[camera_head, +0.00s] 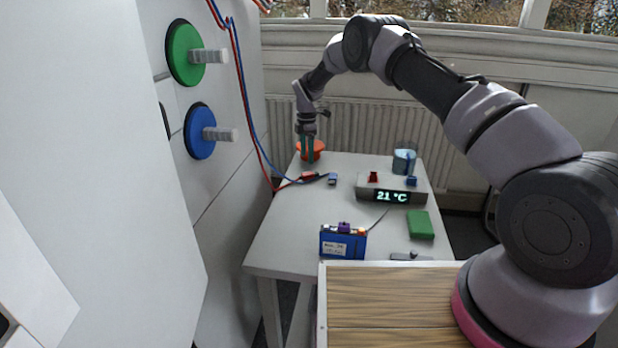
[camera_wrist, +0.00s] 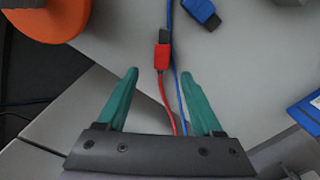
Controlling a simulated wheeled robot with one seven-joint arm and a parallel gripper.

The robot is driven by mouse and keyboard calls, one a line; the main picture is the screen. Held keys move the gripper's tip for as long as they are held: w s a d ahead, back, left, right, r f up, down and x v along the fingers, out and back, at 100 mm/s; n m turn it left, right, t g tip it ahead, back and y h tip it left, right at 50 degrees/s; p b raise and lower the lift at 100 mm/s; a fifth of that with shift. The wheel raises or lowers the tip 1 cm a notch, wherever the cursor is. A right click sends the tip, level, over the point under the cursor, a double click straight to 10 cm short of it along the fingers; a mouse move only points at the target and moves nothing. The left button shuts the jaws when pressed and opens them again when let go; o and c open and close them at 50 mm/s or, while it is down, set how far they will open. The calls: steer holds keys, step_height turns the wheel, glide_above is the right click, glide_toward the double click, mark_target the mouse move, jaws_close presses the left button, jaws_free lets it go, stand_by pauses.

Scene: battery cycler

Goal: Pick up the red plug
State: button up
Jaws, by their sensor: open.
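The red plug (camera_head: 309,176) lies on the grey-white table, at the end of a red cable hanging from the left. In the wrist view the red plug (camera_wrist: 162,57) lies just beyond the fingertips, about midway between them, with its dark tip pointing away. Its cable runs back between the fingers. My gripper (camera_head: 308,157) points down over the far left part of the table. In the wrist view my gripper (camera_wrist: 160,73) shows two teal fingers, spread apart and empty. I cannot tell its exact height above the plug.
A blue cable runs beside the red one. A blue plug (camera_head: 332,179) lies right of the red plug. An orange round object (camera_head: 315,146) stands behind my gripper. A temperature display box (camera_head: 418,198), a green block (camera_head: 420,225) and a blue box (camera_head: 342,244) occupy the right and front.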

mark_target(307, 173)
step_height(307, 173, down, 8)
steer(key=shift+s+r, duration=0.1)
steer(key=shift+s, duration=0.05)
jaws_close()
stand_by(0.3)
